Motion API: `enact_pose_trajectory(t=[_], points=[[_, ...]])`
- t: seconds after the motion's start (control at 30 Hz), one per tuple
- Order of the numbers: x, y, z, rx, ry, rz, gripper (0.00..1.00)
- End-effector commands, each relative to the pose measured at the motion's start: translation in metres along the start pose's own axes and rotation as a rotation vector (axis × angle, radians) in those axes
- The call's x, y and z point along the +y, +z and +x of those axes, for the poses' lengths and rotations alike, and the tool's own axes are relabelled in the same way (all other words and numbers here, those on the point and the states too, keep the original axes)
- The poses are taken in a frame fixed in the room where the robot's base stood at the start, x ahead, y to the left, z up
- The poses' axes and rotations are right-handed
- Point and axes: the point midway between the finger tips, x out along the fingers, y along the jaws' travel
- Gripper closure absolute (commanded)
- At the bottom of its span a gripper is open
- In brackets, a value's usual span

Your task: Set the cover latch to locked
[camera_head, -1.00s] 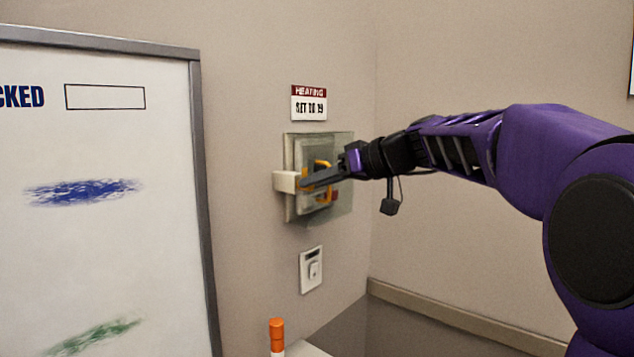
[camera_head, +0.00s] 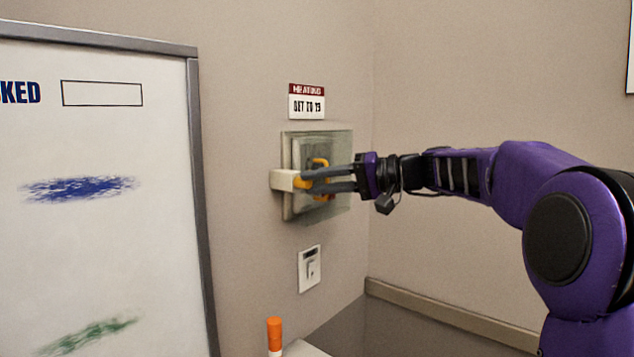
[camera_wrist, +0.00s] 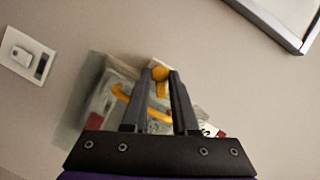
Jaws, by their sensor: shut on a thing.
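The clear-covered wall box (camera_head: 335,150) is on the wall under the heating sign. Its pale latch block (camera_head: 284,180) sticks out at the left side. A yellow-orange latch knob (camera_head: 303,182) sits at the block; it also shows in the wrist view (camera_wrist: 160,73). My gripper (camera_head: 309,182) reaches in from the right, its fingertips at the yellow knob. In the wrist view my gripper (camera_wrist: 163,76) has its two fingers on either side of the knob, shut on it. The latch's markings cannot be read.
A heating sign (camera_head: 307,102) is above the box and a white wall switch (camera_head: 309,268) below it. A whiteboard (camera_head: 100,240) stands at the left. An orange-capped marker (camera_head: 274,335) is at the bottom.

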Motion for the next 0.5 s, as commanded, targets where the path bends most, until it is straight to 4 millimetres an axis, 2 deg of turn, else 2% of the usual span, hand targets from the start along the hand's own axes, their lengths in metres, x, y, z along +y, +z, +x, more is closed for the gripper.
enact_pose_trajectory(t=[0.5], points=[[0.0063,0.0007,-0.0004,0.001,-0.167,0.405,1.0]])
